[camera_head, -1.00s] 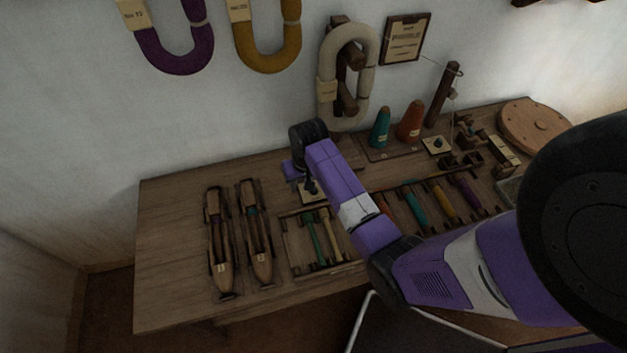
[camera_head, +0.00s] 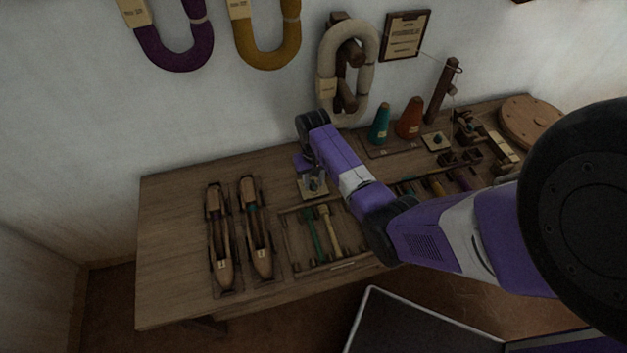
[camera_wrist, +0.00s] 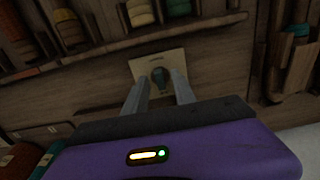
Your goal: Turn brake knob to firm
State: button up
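A dark knob (camera_wrist: 161,82) sits on a small pale square plate (camera_wrist: 146,68) on the wooden bench. In the head view the plate (camera_head: 305,193) and knob (camera_head: 315,184) lie below my gripper (camera_head: 313,171), just behind a tray of tools. In the wrist view my gripper (camera_wrist: 159,76) is open, with its two fingers apart. The knob shows between the fingertips in the picture; I cannot tell whether they touch it or how far above it they are. The plate's markings are too small to read. A second pale plate with a dark knob (camera_head: 437,140) is further right.
Two wooden shuttles (camera_head: 221,240) lie at the left. The tool tray (camera_head: 340,266) is in front of the knob. Teal (camera_head: 380,124) and orange (camera_head: 410,118) cones stand behind right. A round wooden disc (camera_head: 530,122) is at the far right. The left bench end is clear.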

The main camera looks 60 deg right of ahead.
jog(key=shift+c, duration=0.4)
grip_shut()
jog(key=shift+m, duration=0.4)
jog(key=m+p, duration=0.2)
jog(key=m, duration=0.2)
jog(key=shift+a+m, duration=0.1)
jog(key=shift+m, duration=0.2)
jog(key=m+p, duration=0.1)
jog(key=m, duration=0.5)
jog(key=shift+p, duration=0.3)
jog(key=shift+m, duration=0.4)
jog(key=shift+o, duration=0.4)
grip_release()
